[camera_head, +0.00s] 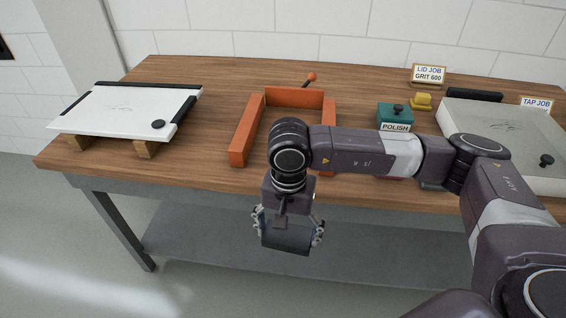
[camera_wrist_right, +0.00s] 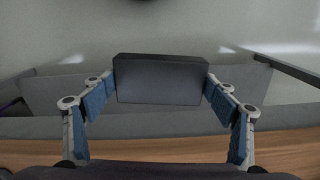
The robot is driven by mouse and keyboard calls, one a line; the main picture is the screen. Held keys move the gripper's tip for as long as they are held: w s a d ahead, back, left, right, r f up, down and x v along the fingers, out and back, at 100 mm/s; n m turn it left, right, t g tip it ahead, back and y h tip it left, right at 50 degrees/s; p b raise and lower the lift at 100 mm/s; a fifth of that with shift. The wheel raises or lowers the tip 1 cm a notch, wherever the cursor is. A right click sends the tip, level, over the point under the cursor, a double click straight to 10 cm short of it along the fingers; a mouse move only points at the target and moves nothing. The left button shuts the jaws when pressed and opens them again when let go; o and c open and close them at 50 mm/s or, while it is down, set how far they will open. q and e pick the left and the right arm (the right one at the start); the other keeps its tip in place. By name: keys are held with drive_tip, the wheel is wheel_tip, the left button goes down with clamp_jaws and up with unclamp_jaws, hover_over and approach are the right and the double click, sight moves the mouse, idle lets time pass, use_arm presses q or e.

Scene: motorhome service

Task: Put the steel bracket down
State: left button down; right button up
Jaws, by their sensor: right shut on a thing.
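My right gripper (camera_head: 288,230) hangs in front of the workbench's near edge, over the lower shelf. It is shut on the steel bracket (camera_head: 286,240), a dark grey, flat-faced piece. In the right wrist view the bracket (camera_wrist_right: 161,82) sits between the two blue-padded fingers, one at each end. It is clear of the bench top. The wooden workbench (camera_head: 205,165) lies behind the gripper. My left gripper is not in view.
An orange U-shaped fixture (camera_head: 247,135) with a lever stands mid-bench, partly behind my arm. A white panel (camera_head: 125,113) rests on wooden blocks at left. A teal polish block (camera_head: 394,113), yellow piece (camera_head: 421,101) and grey lid (camera_head: 510,135) are at right. Bare wood lies left of the fixture.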

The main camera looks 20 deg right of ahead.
drive_tip(key=s+f+n, duration=0.7)
drive_tip(key=s, duration=0.2)
drive_tip(key=shift+d+n, duration=0.25)
drive_tip(key=shift+n, duration=0.15)
